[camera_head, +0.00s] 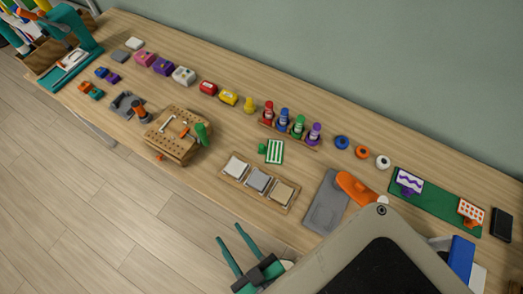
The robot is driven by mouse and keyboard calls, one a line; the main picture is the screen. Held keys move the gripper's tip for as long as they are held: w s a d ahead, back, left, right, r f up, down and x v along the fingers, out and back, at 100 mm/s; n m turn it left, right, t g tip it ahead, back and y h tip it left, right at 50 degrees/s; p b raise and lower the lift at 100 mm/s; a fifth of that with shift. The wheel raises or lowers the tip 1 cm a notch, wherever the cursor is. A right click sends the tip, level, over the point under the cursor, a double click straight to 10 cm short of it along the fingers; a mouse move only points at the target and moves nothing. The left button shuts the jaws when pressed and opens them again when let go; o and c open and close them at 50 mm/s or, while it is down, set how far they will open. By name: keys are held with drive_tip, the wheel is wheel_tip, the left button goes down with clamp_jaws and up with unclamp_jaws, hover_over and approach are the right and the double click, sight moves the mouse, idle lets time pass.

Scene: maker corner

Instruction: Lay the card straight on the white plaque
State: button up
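A green-and-white striped card (275,151) with a green knob at its left side is near the middle of the table. In front of it, a wooden tray (247,188) holds a white plaque (236,167) at left, a grey plaque (259,181) in the middle and a tan plaque (282,193) at right. The white plaque's top looks bare. Two more patterned cards, a purple zigzag card (409,181) and an orange dotted card (471,209), are on a green mat (438,201). My gripper (229,232) has its teal fingers apart and empty, below the tray in the picture.
Behind the striped card is a rack of coloured bottles (290,127). A wooden block with tools (178,135) stands left, a grey board (326,204) with an orange piece right. Round discs (362,152) and a black phone-like slab (502,224) are farther right. My body hides the lower right.

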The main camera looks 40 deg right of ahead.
drive_tip(key=shift+t+h, duration=0.3)
drive_tip(key=shift+h, duration=0.4)
drive_tip(key=w+d, duration=0.4)
drive_tip(key=w, duration=0.1)
drive_tip(key=w+d, duration=0.3)
drive_tip(key=shift+w+f, duration=0.15)
drive_tip(key=shift+w, duration=0.1)
drive_tip(key=w+d+r+m+g+h, duration=0.1)
drive_tip(key=w+d+r+m+h, duration=0.45)
drive_tip(key=d, duration=0.55)
drive_tip(key=w+d+r+m+g+h, duration=0.1)
drive_tip(key=w+d+r+m+h, duration=0.1)
drive_tip(key=w+d+r+h, duration=0.6)
drive_tip(key=s+d+r+m+g, duration=0.2)
drive_tip(key=d+m+g, duration=0.4)
drive_tip(key=d+m, duration=0.3)
drive_tip(key=s+d+r+m+g, duration=0.25)
drive_tip(key=d+m+g, duration=0.35)
drive_tip(key=d, duration=0.5)
drive_tip(key=m+g+y, duration=0.2)
drive_tip(key=m+y, duration=1.2)
drive_tip(key=y, duration=0.1)
hover_over(262, 146)
wheel_tip(262, 146, down, 13)
drive_tip(key=shift+f, duration=5.4)
clamp_jaws()
